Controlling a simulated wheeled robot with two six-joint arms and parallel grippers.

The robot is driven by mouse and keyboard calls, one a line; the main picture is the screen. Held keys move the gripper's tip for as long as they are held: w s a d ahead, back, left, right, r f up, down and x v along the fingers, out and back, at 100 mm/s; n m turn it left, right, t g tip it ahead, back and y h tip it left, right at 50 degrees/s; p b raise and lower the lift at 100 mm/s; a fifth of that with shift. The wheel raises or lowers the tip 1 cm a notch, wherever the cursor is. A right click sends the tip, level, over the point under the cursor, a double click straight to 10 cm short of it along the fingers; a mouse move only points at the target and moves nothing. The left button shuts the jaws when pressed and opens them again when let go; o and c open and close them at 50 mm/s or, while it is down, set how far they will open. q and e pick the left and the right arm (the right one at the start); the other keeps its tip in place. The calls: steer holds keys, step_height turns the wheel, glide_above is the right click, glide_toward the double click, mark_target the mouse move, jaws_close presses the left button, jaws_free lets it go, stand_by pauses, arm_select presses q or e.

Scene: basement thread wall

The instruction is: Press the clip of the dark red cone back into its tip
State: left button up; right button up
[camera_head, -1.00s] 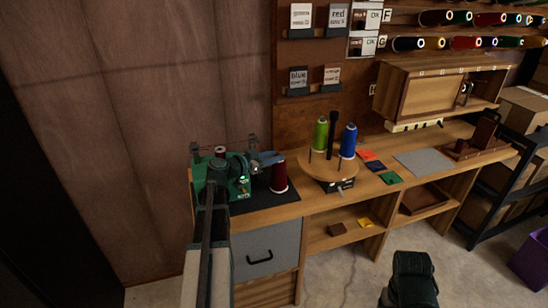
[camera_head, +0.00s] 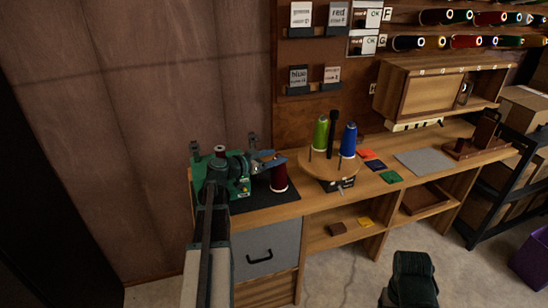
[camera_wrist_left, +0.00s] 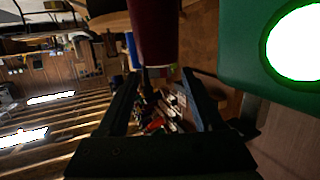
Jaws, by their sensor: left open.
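The dark red cone (camera_head: 279,174) stands upright at the right edge of a dark mat on the bench, beside the green machine (camera_head: 224,178). My left gripper (camera_head: 281,157) reaches over from the machine's side, with its blue-grey fingers close to the cone's upper part. In the left wrist view the dark red cone (camera_wrist_left: 154,32) shows at the top centre, with its narrower end towards my left gripper (camera_wrist_left: 158,76). The fingers are apart, with nothing held between them. The clip cannot be made out.
A round wooden stand (camera_head: 315,164) with a green cone (camera_head: 320,133) and a blue cone (camera_head: 348,140) is right of the dark red cone. Coloured cards and a grey mat (camera_head: 425,162) lie farther right. The green machine (camera_wrist_left: 280,60) is close in the wrist view.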

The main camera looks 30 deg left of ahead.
arm_select(q)
steer(key=shift+s, duration=0.1)
steer(key=p+v, duration=0.2)
steer(key=v, duration=1.1)
steer(key=shift+s+p, duration=0.3)
steer(key=shift+p, duration=0.05)
steer(key=shift+a+r, duration=0.1)
steer(key=d+f+m+g+h+p, duration=0.1)
steer(key=d+f+g+p, duration=0.3)
steer(key=d, duration=0.9)
steer(key=d+f+g+h, duration=0.1)
steer(key=d+f+g, duration=0.3)
steer(key=d, duration=0.9)
steer(key=s+d+g+y+p, duration=0.4)
steer(key=s+d+g+y, duration=0.3)
steer(key=s+d, duration=0.5)
steer(key=shift+d+f+n+y+p, duration=0.3)
steer(key=shift+d+f+n+y, duration=0.25)
steer(key=shift+d, duration=1.45)
